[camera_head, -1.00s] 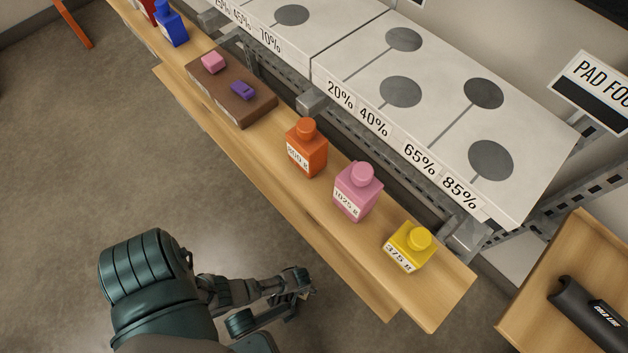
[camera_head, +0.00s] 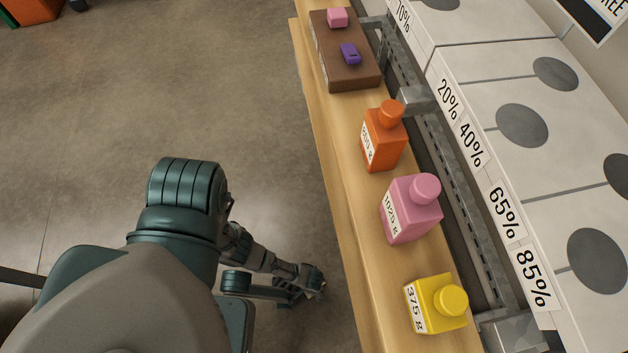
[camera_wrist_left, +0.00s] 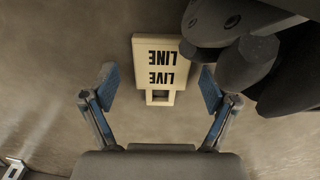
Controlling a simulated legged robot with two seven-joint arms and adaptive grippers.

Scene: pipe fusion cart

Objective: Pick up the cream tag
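The cream tag (camera_wrist_left: 160,52) shows in the left wrist view, with "LIVE LINE" in black, upside down, and a slotted tab at its lower end. It appears against the grey-brown floor; I cannot tell its exact height. My left gripper (camera_wrist_left: 158,82) is open, with one blue-padded finger on each side of the tag's lower end and a gap to each. In the head view my left gripper (camera_head: 314,284) is low beside the wooden shelf, small and partly hidden by my arm; the tag cannot be made out there. My right gripper is not in view.
The wooden shelf (camera_head: 352,258) holds orange (camera_head: 384,138), pink (camera_head: 411,211) and yellow (camera_head: 437,305) bottles and a brown block (camera_head: 350,75). Dark rounded parts (camera_wrist_left: 246,62) stand close right of the tag in the wrist view. Open floor (camera_head: 110,95) lies left.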

